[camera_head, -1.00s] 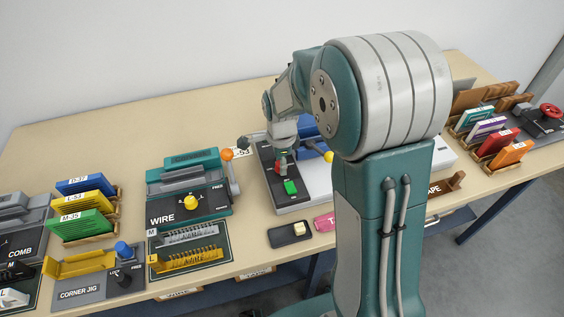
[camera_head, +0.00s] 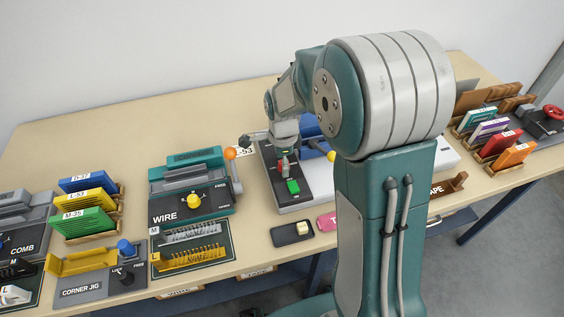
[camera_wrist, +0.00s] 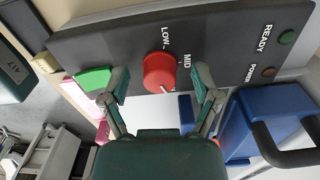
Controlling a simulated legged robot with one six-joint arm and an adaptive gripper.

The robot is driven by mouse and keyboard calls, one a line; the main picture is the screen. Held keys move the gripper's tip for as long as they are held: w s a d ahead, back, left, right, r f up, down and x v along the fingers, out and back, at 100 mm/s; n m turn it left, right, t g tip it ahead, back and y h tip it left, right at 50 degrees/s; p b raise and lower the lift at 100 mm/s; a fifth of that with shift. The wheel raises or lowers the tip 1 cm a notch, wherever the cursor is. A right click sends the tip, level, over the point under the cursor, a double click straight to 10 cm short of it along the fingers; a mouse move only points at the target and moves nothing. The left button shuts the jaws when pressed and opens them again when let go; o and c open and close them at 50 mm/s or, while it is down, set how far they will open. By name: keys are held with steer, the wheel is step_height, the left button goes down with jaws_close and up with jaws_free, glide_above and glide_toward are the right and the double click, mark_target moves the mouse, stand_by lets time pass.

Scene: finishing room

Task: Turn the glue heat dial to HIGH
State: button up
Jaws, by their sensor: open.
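The glue heat dial is a round red knob (camera_wrist: 159,72) on a dark panel (camera_wrist: 130,40) in the wrist view. LOW and MID are printed beside it, and a HIGH label is not readable. A pale pointer mark shows on the knob's lower edge, away from LOW. My gripper (camera_wrist: 160,84) is open, one finger on each side of the knob, with gaps visible between fingers and knob. In the head view my gripper (camera_head: 284,160) is over the glue machine's dark panel (camera_head: 270,168), with the red knob mostly hidden below it.
A green switch (camera_head: 293,186) sits near the dial. In the wrist view, READY and POWER lamps (camera_wrist: 287,38) and a blue part with a black handle (camera_wrist: 270,115) are to the right. The wire machine (camera_head: 190,185) stands left on the bench.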

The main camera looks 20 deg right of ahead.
step_height(320, 180, up, 12)
stand_by(0.4)
steer(key=shift+w+a+f, duration=0.1)
steer(key=s+r+n+t, duration=0.2)
steer(key=s+r+n, duration=0.1)
steer(key=s+n, duration=0.6)
steer(key=s+r+n+t, duration=0.3)
steer(key=s+n, duration=0.7)
steer(key=s, duration=0.2)
steer(key=shift+d+r+t, duration=0.2)
steer(key=shift+r+t, duration=0.05)
steer(key=shift+t, duration=0.05)
stand_by(1.1)
